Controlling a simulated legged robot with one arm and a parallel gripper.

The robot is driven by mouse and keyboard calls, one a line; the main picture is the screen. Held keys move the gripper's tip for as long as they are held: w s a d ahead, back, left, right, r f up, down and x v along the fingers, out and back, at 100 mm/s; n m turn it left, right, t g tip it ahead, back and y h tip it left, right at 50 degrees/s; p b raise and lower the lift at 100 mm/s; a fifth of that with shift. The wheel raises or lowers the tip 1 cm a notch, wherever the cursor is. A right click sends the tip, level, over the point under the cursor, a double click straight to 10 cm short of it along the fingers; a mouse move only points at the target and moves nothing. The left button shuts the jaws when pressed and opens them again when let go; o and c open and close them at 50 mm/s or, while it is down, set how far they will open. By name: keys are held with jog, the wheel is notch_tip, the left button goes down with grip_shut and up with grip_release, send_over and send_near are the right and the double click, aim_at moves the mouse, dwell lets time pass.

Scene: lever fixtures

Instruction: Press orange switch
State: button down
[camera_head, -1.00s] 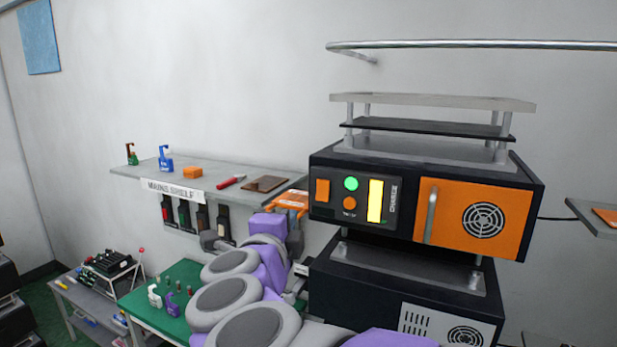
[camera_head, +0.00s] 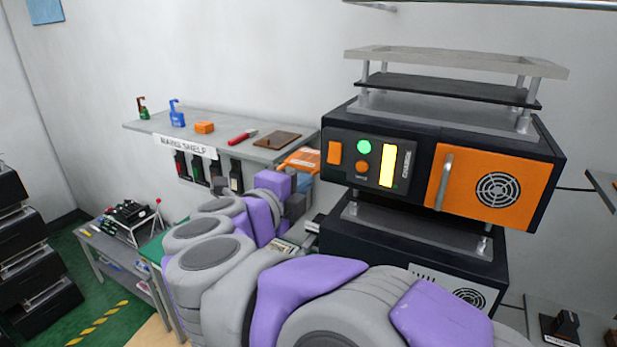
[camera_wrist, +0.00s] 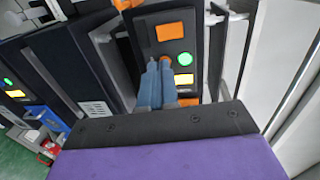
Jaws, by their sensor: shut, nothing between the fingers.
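In the head view, the black machine's panel carries a rectangular orange switch (camera_head: 334,152), a round green light (camera_head: 364,146), a small round orange button (camera_head: 361,167) and a lit yellow strip (camera_head: 388,165). In the wrist view, a dark panel shows a rectangular orange piece (camera_wrist: 170,32), a green light (camera_wrist: 184,58) and a yellow strip (camera_wrist: 183,79). My gripper (camera_wrist: 160,64) is shut and empty, its tips over this panel below the orange rectangle. I cannot tell whether they touch it. The gripper is not clearly visible in the head view.
An orange door with a grey handle (camera_head: 444,182) is right of the controls. A grey shelf (camera_head: 225,155) with small items is at left. Drawers (camera_head: 35,260) stand at far left. Another green-and-yellow-lit panel (camera_wrist: 10,75) is at the wrist view's left edge.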

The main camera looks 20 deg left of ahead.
aim_at(333, 162)
jog(key=w, duration=0.4)
jog(key=w+f+p, duration=0.1)
jog(key=w, duration=0.2)
jog(key=w+p, duration=0.1)
jog(key=w, duration=0.3)
jog(key=shift+w+d+f, duration=0.2)
jog(key=shift+w+d, duration=0.1)
jog(key=shift+w+f, duration=0.1)
jog(key=shift+w, duration=0.25)
jog(key=shift+f, duration=0.1)
jog(key=shift+w+f+b, duration=0.1)
jog(key=shift+f+b, duration=0.05)
jog(key=shift+b, duration=0.4)
